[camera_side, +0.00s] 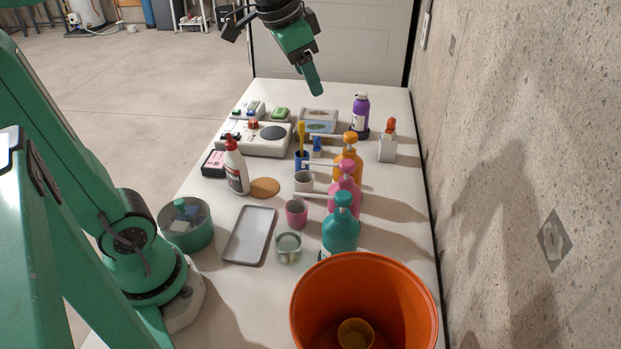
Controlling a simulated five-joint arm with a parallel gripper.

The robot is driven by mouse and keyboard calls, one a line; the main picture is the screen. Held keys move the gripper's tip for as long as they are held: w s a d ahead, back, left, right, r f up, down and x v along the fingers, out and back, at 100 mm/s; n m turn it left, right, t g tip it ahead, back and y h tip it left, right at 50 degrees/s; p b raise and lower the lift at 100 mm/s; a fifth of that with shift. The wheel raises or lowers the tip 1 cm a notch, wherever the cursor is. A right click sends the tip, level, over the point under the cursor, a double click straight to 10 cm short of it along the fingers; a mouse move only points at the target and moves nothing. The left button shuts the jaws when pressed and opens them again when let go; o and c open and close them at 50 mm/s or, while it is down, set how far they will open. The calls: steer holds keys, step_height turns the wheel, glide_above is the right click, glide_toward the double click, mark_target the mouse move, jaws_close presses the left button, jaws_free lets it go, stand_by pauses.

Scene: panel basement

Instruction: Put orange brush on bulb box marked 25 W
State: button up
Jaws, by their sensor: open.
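My gripper (307,77) hangs open and empty in the air above the far end of the table, high over the objects. A yellow-orange upright thing (301,135), possibly the orange brush, stands in a small blue holder (301,160) mid-table; its bristles cannot be made out. No marking of 25 W can be read. A small dark box with a pink top (213,164) lies at the table's left edge; I cannot tell whether it is a bulb box.
Orange, pink and teal pump bottles (340,235) line the right side. A large orange bucket (410,275) stands at the front. A grey tray (250,236), a white-and-red bottle (236,170), cups and a white device (262,148) crowd the middle. A concrete wall (520,130) borders the right.

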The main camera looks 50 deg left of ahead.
steer(key=s+f+n+t, duration=0.1)
steer(key=s+f+n, duration=0.2)
steer(key=s+f, duration=0.6)
steer(key=s+d, duration=0.1)
steer(key=s, duration=0.3)
steer(key=shift+s+n, duration=0.15)
steer(key=shift+n, duration=0.15)
